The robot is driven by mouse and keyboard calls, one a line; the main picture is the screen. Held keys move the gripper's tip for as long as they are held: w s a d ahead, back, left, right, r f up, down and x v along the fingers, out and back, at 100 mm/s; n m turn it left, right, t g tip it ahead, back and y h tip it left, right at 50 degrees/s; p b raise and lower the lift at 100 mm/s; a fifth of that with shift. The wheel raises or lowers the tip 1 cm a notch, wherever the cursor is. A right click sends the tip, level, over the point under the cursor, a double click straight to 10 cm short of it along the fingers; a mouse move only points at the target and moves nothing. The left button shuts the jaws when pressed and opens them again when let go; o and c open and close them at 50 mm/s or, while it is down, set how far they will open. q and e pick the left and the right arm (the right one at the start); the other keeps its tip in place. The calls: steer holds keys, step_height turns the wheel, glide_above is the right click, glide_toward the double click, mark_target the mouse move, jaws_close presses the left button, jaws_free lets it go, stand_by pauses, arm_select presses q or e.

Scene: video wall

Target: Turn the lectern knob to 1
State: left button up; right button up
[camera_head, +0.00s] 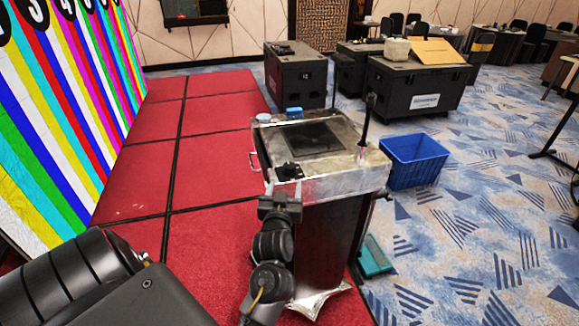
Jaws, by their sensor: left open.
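The lectern (345,184) stands in the middle of the view, with a worn silver top on a dark body. A dark screen (314,138) is set into its top. A small black part that looks like the knob (290,172) sits at the near left corner of the top; its pointer and any numbers are too small to read. My left gripper (281,204) is open at the lectern's near left corner, just below the knob in the picture. I cannot tell whether it touches the lectern, and its fingertips are hard to make out. My right gripper is not in view.
A blue object (294,112) and a pale round object (264,117) lie at the lectern's far edge. A thin black post (366,120) rises on its right. A blue crate (414,162) stands to the right. The colour-striped wall (60,120) is left, beyond clear red flooring (215,145). Black cases (420,86) stand behind.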

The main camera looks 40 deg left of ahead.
mark_target(289, 167)
arm_select(q)
steer(key=p+x, duration=0.2)
steer(key=x, duration=0.7)
steer(key=shift+w+r, duration=0.1)
steer(key=shift+w, duration=0.1)
steer(key=shift+w+a, duration=0.45)
steer(key=shift+w, duration=0.1)
steer(key=shift+c, duration=0.2)
steer(key=c, duration=0.9)
steer(key=shift+h, duration=0.3)
